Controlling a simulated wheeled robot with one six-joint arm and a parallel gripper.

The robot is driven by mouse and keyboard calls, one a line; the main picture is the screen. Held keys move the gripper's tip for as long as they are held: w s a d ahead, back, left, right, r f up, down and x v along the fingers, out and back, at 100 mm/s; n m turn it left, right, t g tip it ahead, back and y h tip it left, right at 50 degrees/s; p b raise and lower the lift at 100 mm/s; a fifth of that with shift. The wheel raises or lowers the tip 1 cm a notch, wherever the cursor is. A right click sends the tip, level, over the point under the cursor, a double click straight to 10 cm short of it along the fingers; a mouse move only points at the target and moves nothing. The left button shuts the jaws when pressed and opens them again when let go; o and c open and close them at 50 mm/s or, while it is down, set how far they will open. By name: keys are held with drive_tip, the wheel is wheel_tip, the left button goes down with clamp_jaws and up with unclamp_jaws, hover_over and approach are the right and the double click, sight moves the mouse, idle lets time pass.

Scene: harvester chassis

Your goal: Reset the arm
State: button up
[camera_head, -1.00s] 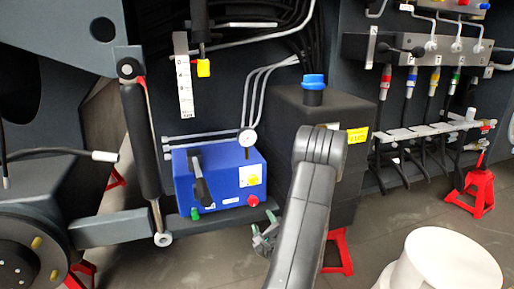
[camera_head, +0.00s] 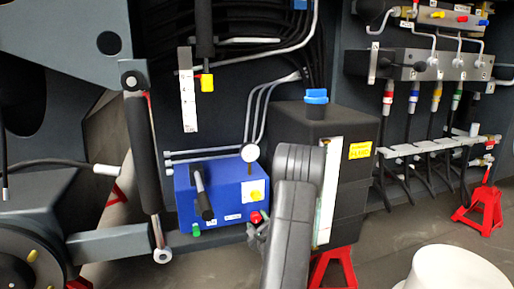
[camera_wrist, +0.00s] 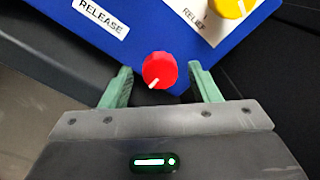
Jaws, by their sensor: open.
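My gripper (camera_wrist: 161,70) is open in the wrist view, with one green finger on each side of a red knob (camera_wrist: 159,70). Gaps show between the knob and both fingers; I cannot tell how deep it sits between them. The knob is at the lower edge of a blue box (camera_wrist: 70,28), near a "RELEASE" label and a yellow knob (camera_wrist: 232,6) marked "RELIEF". In the head view the blue box (camera_head: 228,207) stands low on the chassis, with the red knob (camera_head: 256,218) at its lower right. My gripper (camera_head: 256,235) is just below, partly hidden by my arm.
A black tank (camera_head: 345,190) with a blue cap (camera_head: 316,97) stands behind my arm. Red stands (camera_head: 480,205) and a white round object (camera_head: 455,270) are at the right.

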drive_tip(key=p+v, duration=0.3)
drive_tip(key=v, duration=1.1)
drive_tip(key=b+x, duration=0.3)
drive_tip(key=x, duration=1.1)
drive_tip(key=shift+f, duration=0.15)
drive_tip(key=shift+m, duration=0.7)
drive_tip(key=m, duration=0.3)
drive_tip(key=shift+m, duration=0.4)
drive_tip(key=m, duration=0.5)
drive_tip(key=shift+r+g, duration=0.2)
drive_tip(key=shift+g, duration=0.1)
drive_tip(key=m+p, duration=0.2)
drive_tip(key=m, duration=0.2)
drive_tip(key=shift+r+m+p, duration=0.15)
drive_tip(key=shift+m+p, duration=0.15)
drive_tip(key=shift+m, duration=0.1)
drive_tip(key=shift+m+p, duration=0.95)
drive_tip(key=shift+m, duration=0.25)
drive_tip(key=shift+m+p, duration=0.6)
drive_tip(key=shift+m, duration=0.4)
